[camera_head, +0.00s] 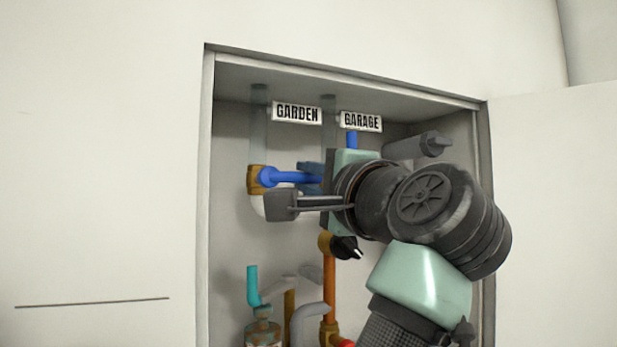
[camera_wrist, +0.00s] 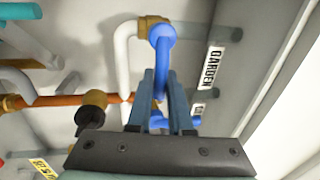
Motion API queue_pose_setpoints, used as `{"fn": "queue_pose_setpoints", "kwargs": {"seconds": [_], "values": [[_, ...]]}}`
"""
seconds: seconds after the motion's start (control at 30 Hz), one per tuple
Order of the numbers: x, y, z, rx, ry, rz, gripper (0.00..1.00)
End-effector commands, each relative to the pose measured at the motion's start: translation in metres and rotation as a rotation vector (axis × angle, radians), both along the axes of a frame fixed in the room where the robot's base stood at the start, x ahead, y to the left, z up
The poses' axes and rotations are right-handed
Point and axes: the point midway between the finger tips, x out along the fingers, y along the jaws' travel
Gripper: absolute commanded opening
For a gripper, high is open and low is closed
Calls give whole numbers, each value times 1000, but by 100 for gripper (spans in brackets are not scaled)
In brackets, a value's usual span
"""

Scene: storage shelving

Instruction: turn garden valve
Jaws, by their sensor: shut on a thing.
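The garden valve is a blue lever (camera_head: 285,177) on a brass fitting (camera_head: 255,179), below the GARDEN label (camera_head: 297,113) inside the wall cabinet. In the wrist view the blue lever (camera_wrist: 162,38) points from the brass fitting (camera_wrist: 149,24) towards my gripper. My gripper (camera_head: 297,189) reaches in from the right and is shut on the blue lever. In the wrist view its two fingers (camera_wrist: 161,76) close on either side of the lever's end. The fingers hide part of the lever.
A second blue handle (camera_head: 351,139) stands under the GARAGE label (camera_head: 360,121), partly hidden by my arm. Below are an orange pipe (camera_head: 329,285), a black knob (camera_head: 346,247) and a teal handle (camera_head: 252,286). The cabinet's left wall (camera_head: 207,200) and top edge (camera_head: 340,72) bound the space.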

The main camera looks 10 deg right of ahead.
Motion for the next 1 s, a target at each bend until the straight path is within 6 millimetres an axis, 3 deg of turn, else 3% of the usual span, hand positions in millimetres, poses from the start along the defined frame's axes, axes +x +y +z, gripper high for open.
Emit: {"fn": "queue_pose_setpoints", "kwargs": {"seconds": [0.33, 0.37, 0.53, 0.83, 1.0], "values": [[0, 0, 0, 5, 2, 1, 0], [0, 0, 0, 3, 2, 1, 20], [0, 0, 0, 3, 2, 1, 48], [-1, -1, -1, 2, 1, 0, 48], [-18, -7, -8, 1, -3, -3, 48]]}}
